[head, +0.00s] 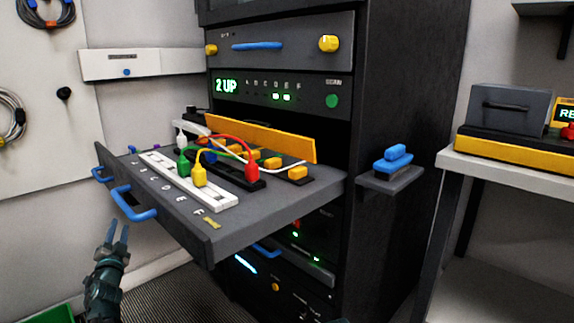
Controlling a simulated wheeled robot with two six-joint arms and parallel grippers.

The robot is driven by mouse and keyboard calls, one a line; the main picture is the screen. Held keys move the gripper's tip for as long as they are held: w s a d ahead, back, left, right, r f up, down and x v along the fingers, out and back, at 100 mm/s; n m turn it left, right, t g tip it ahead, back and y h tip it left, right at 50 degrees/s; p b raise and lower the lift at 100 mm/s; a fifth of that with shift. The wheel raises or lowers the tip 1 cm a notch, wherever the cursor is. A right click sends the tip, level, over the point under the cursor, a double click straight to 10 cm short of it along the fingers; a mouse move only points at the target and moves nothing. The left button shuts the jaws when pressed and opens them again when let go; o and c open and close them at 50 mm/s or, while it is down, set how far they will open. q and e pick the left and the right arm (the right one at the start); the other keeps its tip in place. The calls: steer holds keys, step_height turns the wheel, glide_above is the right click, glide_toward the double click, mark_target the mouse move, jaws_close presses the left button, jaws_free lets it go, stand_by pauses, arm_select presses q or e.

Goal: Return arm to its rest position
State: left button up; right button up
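My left gripper (117,241) is at the lower left, pointing up, in front of and below the open drawer (270,208). Its two fingers show a narrow gap with nothing visible between them. It is apart from the drawer's blue handle (135,212). A small dark piece at the bottom edge may be part of my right arm; the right gripper does not show.
The rack (400,100) fills the middle, with a "2 UP" display (227,86). A small side shelf (392,183) holds a blue item. A bench (509,168) stands at the right. Coiled cables (45,8) hang on the left wall. A green bin (52,315) is at the bottom left.

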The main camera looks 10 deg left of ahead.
arm_select(q)
steer(key=w+d+f+n+g+h, duration=0.1)
steer(key=d+f+g, duration=0.2)
steer(key=d+f, duration=0.45)
steer(key=d+f+n+g+h, duration=0.1)
steer(key=d+f+n+g, duration=0.2)
steer(key=d, duration=0.7)
steer(key=w+d+f+g+h, duration=0.1)
steer(key=d+f+g, duration=0.2)
steer(key=d+f, duration=0.4)
steer(key=s+d+f+m+g+h, duration=0.1)
steer(key=s+d+f+g, duration=0.2)
steer(key=s+d, duration=0.55)
steer(key=s+d+f+m+g+h, duration=0.1)
steer(key=s+d+f+g+h, duration=0.15)
steer(key=s+d, duration=0.55)
steer(key=s+d+f+m+g+h, duration=0.1)
steer(key=s+d+f+g, duration=0.3)
steer(key=s+d, duration=0.45)
step_height(320, 180, up, 55)
steer(key=d+p, duration=0.2)
steer(key=p, duration=5.3)
steer(key=shift+w, duration=0.35)
steer(key=shift+g, duration=0.25)
steer(key=shift+a, duration=0.1)
